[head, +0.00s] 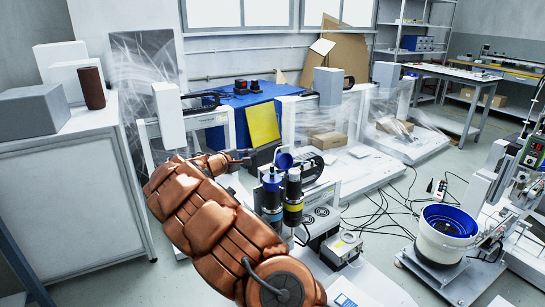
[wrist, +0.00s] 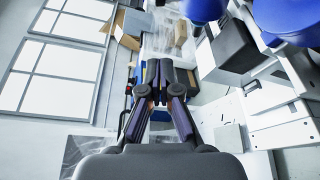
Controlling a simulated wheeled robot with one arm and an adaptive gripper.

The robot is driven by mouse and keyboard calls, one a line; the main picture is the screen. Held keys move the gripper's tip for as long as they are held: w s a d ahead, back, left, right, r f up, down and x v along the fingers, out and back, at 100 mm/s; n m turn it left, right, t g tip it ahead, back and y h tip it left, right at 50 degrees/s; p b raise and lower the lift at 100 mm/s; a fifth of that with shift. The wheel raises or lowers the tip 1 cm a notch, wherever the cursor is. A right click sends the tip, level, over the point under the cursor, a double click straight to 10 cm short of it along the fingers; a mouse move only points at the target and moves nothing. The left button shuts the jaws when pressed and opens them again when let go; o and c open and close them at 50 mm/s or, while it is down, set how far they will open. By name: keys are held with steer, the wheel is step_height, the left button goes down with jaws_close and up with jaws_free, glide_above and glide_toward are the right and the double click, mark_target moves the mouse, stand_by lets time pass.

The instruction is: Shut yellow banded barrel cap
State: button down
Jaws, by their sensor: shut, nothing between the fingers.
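The yellow banded barrel (head: 293,208) stands upright in the middle of the head view, dark with a yellow band low down and a pale top. A round blue cap (head: 284,160) stands tilted up just above and behind its top; the hinge is too small to make out. A similar barrel with a blue top (head: 271,183) stands close on its left. My gripper (head: 246,157) is shut and empty, left of the raised cap and apart from it. In the wrist view my shut fingers (wrist: 158,68) point away, with large blue rounded parts (wrist: 290,20) at the upper right.
Black machine parts and cables surround the barrels. A white bowl feeder with a blue inside (head: 448,222) stands at the right. A blue-covered table (head: 240,103) with a yellow panel (head: 262,125) is behind. A white cabinet (head: 75,195) is at the left.

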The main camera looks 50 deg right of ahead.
mark_target(280, 157)
steer(key=w+d+f+b, duration=0.2)
steer(key=d, duration=0.8)
steer(key=shift+s+a+r+b, duration=0.15)
steer(key=shift+s+r, duration=0.1)
steer(key=shift+s, duration=0.4)
steer(key=shift+s+a+r+b, duration=0.1)
steer(key=shift+s+r, duration=0.15)
steer(key=shift+s, duration=0.45)
steer(key=shift+s+a+r+b, duration=0.15)
steer(key=shift+s+r, duration=0.1)
steer(key=shift+s, duration=0.4)
steer(key=shift+a+b, duration=0.15)
steer(key=shift+b, duration=0.5)
